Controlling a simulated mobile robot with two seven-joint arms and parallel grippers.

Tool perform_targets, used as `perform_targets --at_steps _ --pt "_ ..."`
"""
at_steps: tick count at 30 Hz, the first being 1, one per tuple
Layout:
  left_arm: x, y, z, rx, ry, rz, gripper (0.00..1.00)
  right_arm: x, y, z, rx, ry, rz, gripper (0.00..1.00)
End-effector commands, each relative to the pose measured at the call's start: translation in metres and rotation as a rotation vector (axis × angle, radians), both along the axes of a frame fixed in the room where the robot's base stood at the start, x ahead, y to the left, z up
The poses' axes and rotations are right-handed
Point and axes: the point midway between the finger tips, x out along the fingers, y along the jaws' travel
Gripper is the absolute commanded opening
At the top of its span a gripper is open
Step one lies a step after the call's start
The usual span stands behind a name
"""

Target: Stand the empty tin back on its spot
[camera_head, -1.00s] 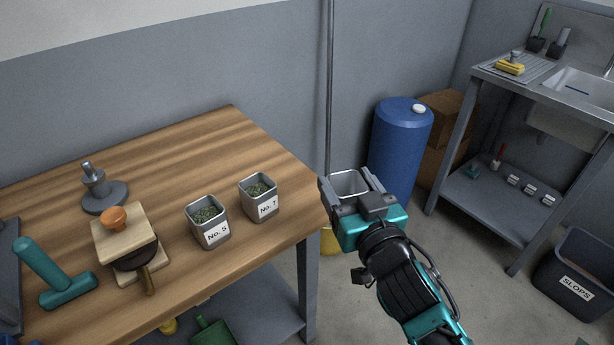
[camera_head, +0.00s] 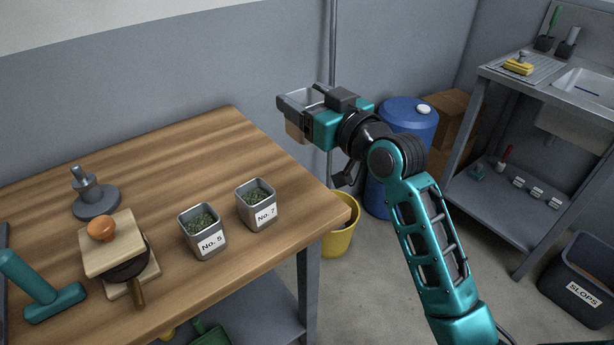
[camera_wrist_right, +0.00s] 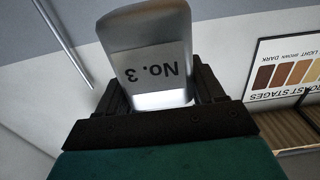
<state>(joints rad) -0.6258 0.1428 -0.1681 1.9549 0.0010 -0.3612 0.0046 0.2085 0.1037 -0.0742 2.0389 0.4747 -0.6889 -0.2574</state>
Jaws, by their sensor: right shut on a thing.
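The inside of the tin is mostly hidden. Two tins with green contents stand upright on the table: No. 5 (camera_head: 203,233) and No. 7 (camera_head: 257,207). My left gripper is not in view.
On the table's left are a metal tamper-like tool (camera_head: 95,195), a wooden block with an orange knob (camera_head: 112,245) and a teal handled tool (camera_head: 40,290). A yellow bucket (camera_head: 341,235) and blue barrel (camera_head: 408,118) stand behind the table's right end. The table's back is clear.

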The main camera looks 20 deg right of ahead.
Motion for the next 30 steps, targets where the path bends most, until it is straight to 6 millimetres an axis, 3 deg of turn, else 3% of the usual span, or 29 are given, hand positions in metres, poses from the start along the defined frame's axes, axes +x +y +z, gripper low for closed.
perform_targets --at_steps 1,3,9,17,24,30 --pt "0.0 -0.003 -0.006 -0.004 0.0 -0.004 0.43 0.0 0.0 -0.02 0.001 0.005 0.001 0.31" --pt "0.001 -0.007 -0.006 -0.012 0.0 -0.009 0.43 -0.001 0.0 -0.039 0.001 0.005 0.0 0.31" --pt "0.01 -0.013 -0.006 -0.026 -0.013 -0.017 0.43 -0.001 0.0 -0.086 0.0 0.002 0.0 0.31" --pt "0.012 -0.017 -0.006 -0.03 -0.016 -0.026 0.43 0.0 0.0 -0.107 -0.001 -0.001 -0.001 0.31" --pt "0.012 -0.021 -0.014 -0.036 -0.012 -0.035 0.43 -0.001 0.0 -0.142 0.001 0.001 0.0 0.31" --pt "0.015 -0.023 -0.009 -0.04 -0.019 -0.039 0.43 0.0 0.0 -0.145 0.0 -0.003 -0.002 0.31"
